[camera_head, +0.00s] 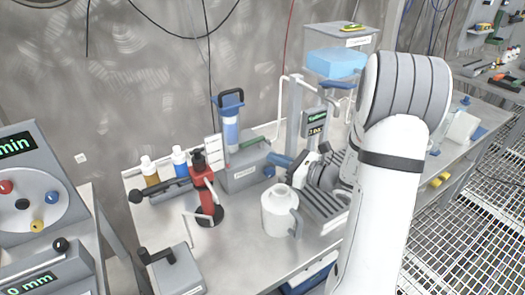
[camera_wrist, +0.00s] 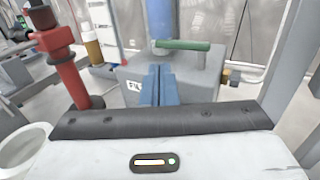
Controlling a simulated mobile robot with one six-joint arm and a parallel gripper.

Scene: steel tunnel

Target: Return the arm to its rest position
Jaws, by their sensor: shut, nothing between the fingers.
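My arm (camera_head: 388,190) is white with a dark band and rises on the right of the head view, bent over at the top. My gripper (camera_wrist: 160,72) shows its two blue fingers close together in the wrist view, shut and empty. The fingers point toward a grey box (camera_wrist: 195,65) with a green handle (camera_wrist: 182,45). In the head view the blue fingertips (camera_head: 272,158) are just right of that box (camera_head: 243,174), above the white jug. Whether they touch the box I cannot tell. Part of the wrist is hidden behind my arm.
A red lever stand (camera_head: 205,185) and a white jug (camera_head: 279,212) stand near the gripper on the steel table (camera_head: 232,248). Bottles (camera_head: 150,170) are at the left. Open bench lies in front.

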